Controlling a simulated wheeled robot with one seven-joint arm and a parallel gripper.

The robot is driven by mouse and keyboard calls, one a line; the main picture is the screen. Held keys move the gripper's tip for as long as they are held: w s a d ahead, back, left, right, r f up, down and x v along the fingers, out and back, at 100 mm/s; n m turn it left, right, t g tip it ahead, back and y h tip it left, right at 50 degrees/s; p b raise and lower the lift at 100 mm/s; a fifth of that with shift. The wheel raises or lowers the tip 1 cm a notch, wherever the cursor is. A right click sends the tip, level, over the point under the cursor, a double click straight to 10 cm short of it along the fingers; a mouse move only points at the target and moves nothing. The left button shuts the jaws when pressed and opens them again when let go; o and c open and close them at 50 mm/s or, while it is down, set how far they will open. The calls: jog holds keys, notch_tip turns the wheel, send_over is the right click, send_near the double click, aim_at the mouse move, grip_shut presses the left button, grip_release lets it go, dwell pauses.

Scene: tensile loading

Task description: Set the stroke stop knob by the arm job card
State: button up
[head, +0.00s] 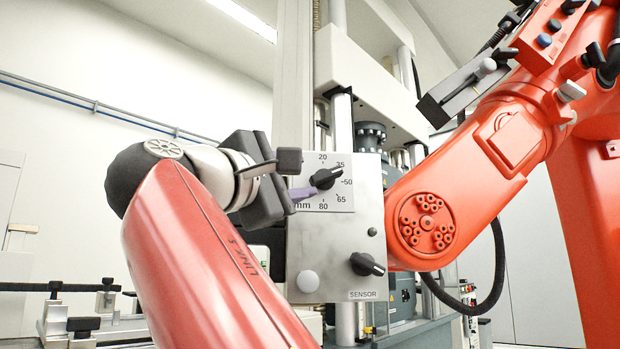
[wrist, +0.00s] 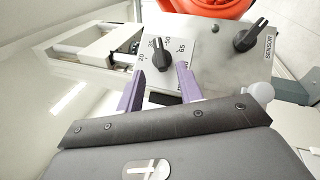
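The stroke stop knob (head: 326,178) is a black pointer knob on a white dial plate (head: 340,200) marked 20, 35, 50, 65 and 80 mm. Its pointer is turned up and right in the head view, near 35 or between 35 and 50; I cannot tell exactly. The knob also shows in the wrist view (wrist: 160,56). My gripper (wrist: 161,68) is open, with its purple fingers on either side of the knob's near edge; contact is not clear. In the head view, my gripper (head: 304,193) is left of the knob. No job card is recognisable.
A second black knob, marked SENSOR (head: 367,264), sits lower on the same grey panel (head: 305,245), with a pale round button (head: 308,281) left of it. A large orange robot arm (head: 460,180) stands close on the right. A bench with fixtures (head: 85,325) is at lower left.

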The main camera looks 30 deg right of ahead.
jog(key=shift+s+a, duration=0.2)
jog(key=shift+a, duration=0.1)
